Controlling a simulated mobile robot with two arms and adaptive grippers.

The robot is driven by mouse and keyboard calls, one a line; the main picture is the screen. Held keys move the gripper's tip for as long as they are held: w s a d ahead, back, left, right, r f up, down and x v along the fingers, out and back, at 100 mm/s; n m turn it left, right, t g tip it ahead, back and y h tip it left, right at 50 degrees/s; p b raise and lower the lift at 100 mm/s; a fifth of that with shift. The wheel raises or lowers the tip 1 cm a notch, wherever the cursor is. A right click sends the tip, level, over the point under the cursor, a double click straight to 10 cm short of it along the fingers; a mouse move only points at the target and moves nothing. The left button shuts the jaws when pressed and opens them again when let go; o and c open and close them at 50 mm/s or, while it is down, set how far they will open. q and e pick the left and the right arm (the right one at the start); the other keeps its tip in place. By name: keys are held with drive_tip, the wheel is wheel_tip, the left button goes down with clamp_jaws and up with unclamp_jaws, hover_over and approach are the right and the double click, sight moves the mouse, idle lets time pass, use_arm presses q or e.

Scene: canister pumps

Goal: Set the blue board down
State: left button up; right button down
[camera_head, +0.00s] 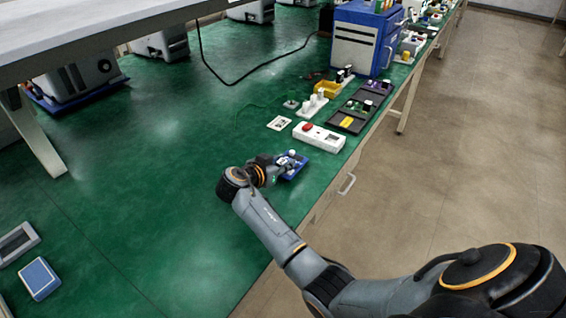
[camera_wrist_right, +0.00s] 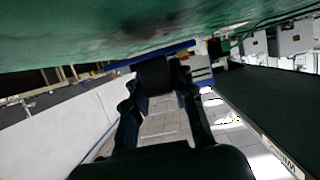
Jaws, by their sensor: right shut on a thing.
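The blue board (camera_head: 297,168) is near the right edge of the green bench, with small light parts on its top. My right gripper (camera_head: 277,169) is shut on the left side of the board. In the wrist view the board shows edge-on as a thin blue strip (camera_wrist_right: 178,49) against the green surface, beyond my gripper's dark fingers (camera_wrist_right: 163,78). I cannot tell whether its underside touches the bench. My left gripper is in neither view.
A white box with a red button (camera_head: 319,136) stands just behind the board. Behind it are a white card (camera_head: 279,123), dark trays (camera_head: 352,117) and a blue-and-white cabinet (camera_head: 362,40).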

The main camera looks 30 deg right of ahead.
drive_tip(key=shift+f+b, duration=0.35)
drive_tip(key=c, duration=1.1)
unclamp_jaws()
drive_tip(key=shift+r, duration=0.1)
drive_tip(key=shift+r+p, duration=0.55)
drive_tip(key=shift+p, duration=0.15)
drive_tip(key=p+v, duration=0.3)
drive_tip(key=v, duration=0.9)
drive_tip(key=shift+s, duration=0.1)
drive_tip(key=shift+f, duration=0.1)
